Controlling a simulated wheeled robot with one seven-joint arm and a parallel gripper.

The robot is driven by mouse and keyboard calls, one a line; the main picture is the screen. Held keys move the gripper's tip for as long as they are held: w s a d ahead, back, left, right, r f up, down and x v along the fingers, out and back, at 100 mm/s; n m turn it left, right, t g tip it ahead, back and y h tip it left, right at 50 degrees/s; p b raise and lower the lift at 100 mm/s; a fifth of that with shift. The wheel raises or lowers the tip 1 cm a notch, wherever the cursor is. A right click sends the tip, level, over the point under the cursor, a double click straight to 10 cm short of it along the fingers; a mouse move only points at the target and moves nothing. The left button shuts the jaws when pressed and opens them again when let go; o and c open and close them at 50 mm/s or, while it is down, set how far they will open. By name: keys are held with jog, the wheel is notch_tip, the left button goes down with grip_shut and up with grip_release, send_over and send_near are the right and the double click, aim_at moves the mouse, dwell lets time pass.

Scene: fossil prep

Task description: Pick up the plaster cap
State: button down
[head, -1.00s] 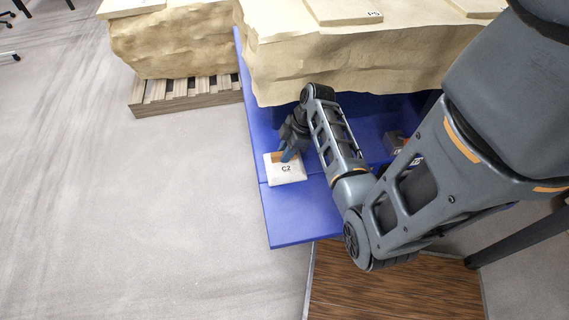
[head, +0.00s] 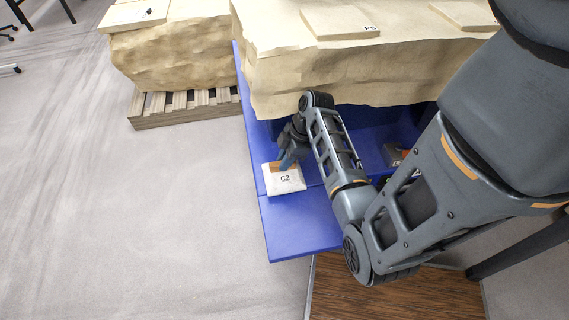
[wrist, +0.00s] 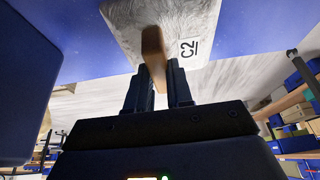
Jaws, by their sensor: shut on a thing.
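The plaster cap (head: 284,184) is a white, flat block marked C2 with a brown-orange grip piece. It is at the left edge of the blue surface (head: 300,230) in the head view. In the wrist view the cap (wrist: 190,20) fills the top middle, its label sideways. My gripper (wrist: 159,68) is shut on the brown grip (wrist: 152,48) of the cap. In the head view my gripper (head: 284,166) is at the cap's far side, partly hidden by my arm. I cannot tell whether the cap touches the blue surface.
Another block (head: 165,50) sits on a wooden pallet (head: 185,108) at the back left. A dark box (head: 393,155) lies right of my forearm.

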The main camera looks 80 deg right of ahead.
jog(key=shift+r, duration=0.8)
jog(key=s+a, duration=0.3)
jog(key=a, duration=0.5)
jog(key=s+a+b, duration=0.1)
jog(key=s+a, duration=0.3)
jog(key=a, duration=0.4)
jog(key=shift+a, duration=0.3)
jog(key=c, duration=1.6)
grip_release()
jog(key=shift+c, duration=0.2)
grip_shut()
jog(key=shift+w, duration=0.15)
